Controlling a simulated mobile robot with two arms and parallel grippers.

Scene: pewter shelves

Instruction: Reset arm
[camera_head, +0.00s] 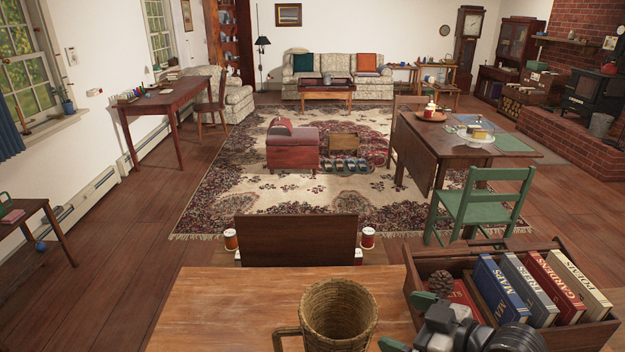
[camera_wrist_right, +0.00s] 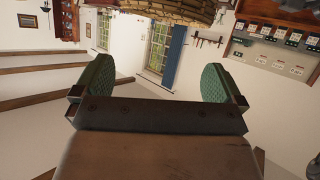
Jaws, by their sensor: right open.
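My right gripper (camera_head: 415,314) is at the bottom of the head view, over the right part of the wooden table (camera_head: 220,305). Its green-padded fingers stand wide apart in the right wrist view (camera_wrist_right: 157,82), with nothing held between them. In the head view it is right of a wicker basket (camera_head: 338,312) and in front of a wooden crate (camera_head: 418,268) of books. The basket's woven side also shows at the top of the right wrist view (camera_wrist_right: 165,10). My left gripper is not in view.
The crate holds several books (camera_head: 528,288) and a pine cone (camera_head: 441,282). A dark upright panel (camera_head: 296,240) stands at the table's far edge, with spools (camera_head: 367,238) beside it. A green chair (camera_head: 482,207) stands beyond the crate. Bare table shows left of the basket.

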